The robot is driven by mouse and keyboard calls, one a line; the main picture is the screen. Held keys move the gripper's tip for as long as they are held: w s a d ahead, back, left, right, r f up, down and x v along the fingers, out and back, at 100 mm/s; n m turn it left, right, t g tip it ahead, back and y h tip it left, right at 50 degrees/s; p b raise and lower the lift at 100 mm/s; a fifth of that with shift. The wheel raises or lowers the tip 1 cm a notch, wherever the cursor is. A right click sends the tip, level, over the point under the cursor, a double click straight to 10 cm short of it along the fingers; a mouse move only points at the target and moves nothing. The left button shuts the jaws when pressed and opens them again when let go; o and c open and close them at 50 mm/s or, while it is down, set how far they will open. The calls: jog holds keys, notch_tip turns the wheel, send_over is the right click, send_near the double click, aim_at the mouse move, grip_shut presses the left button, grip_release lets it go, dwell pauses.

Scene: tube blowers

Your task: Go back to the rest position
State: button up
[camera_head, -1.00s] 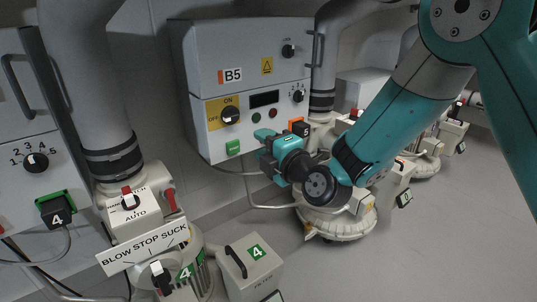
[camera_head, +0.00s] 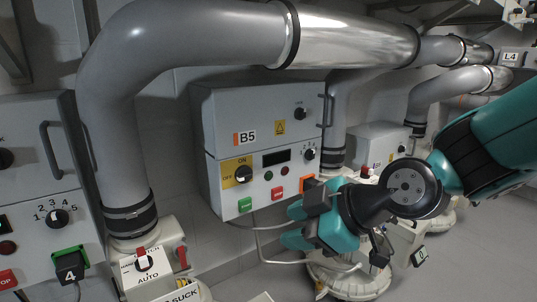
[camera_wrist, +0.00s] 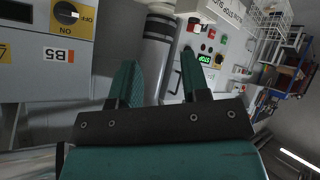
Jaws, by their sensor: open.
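My gripper (camera_head: 292,226) is in front of the lower right of the grey B5 control box (camera_head: 225,106). Its two teal fingers point left and stand apart with nothing between them. In the wrist view my gripper (camera_wrist: 160,82) is also open and empty. My arm reaches in from the right. Whether the gripper touches anything is not clear, but a gap shows in the wrist view.
A thick grey pipe (camera_head: 113,110) and a shiny metal pipe (camera_head: 350,38) run above and beside the box. A round cream-coloured blower (camera_head: 350,285) stands below the gripper. Another panel (camera_head: 50,185) is at the left. Grey floor (camera_head: 470,265) is free at the right.

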jog(key=s+d+r+m+g+h+p, duration=0.25)
jog(key=s+d+m, duration=0.25)
jog(key=s, duration=0.3)
jog(key=s+d+r+m+g+h+p, duration=0.1)
jog(key=s+d+r+m+g+h, duration=0.15)
jog(key=s+d+m, duration=0.5)
notch_tip(320, 180, up, 37)
jog(key=a+n+p, duration=0.2)
jog(key=p, duration=3.5)
jog(key=shift+s+a+f+g, duration=0.15)
jog(key=shift+s+g, duration=0.1)
jog(key=shift+g, duration=0.05)
